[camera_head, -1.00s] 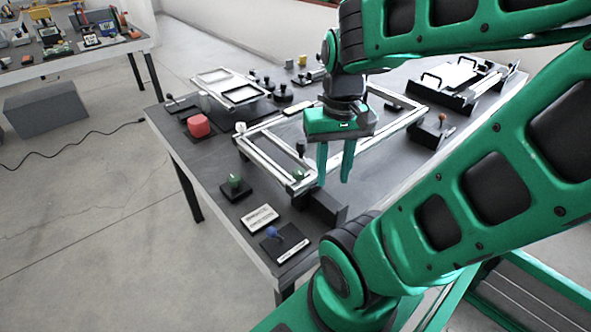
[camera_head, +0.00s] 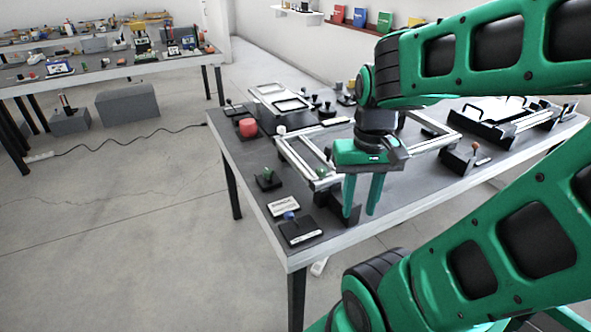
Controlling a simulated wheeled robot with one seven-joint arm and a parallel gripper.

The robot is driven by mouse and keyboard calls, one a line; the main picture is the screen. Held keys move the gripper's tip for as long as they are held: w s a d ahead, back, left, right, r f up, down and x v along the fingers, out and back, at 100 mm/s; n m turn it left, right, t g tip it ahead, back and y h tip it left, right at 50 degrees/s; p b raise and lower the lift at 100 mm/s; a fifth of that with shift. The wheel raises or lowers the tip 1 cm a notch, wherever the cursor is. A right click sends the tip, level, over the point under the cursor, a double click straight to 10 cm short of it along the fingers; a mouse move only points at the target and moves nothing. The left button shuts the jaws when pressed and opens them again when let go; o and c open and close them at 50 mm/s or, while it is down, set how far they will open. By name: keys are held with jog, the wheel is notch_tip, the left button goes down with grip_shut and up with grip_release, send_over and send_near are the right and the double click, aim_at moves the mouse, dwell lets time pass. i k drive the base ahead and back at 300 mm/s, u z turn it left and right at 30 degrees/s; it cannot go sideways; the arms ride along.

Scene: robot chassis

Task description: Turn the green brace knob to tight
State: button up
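A green knob (camera_head: 267,171) stands on a small black base (camera_head: 269,182) near the table's left front edge. A second green knob (camera_head: 321,172) sits at the near corner of a silver rectangular frame (camera_head: 298,161). I cannot tell from the pictures which is the brace knob, or how either is turned. My gripper (camera_head: 361,212) points down, right of both knobs, with its two green fingers apart and nothing between them. It appears in front of a black block (camera_head: 328,205) and hides part of the frame. It is apart from both knobs.
A blue knob on a black plate (camera_head: 301,232) and a white label plate (camera_head: 283,207) lie near the front corner. A black tray (camera_head: 512,124) and an orange-topped lever (camera_head: 476,147) are at right.

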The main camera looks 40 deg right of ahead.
aim_at(320, 171)
jog(key=u, duration=0.2)
jog(key=k, duration=1.8)
jog(key=z, duration=0.55)
jog(key=i, duration=1)
jog(key=u, duration=0.05)
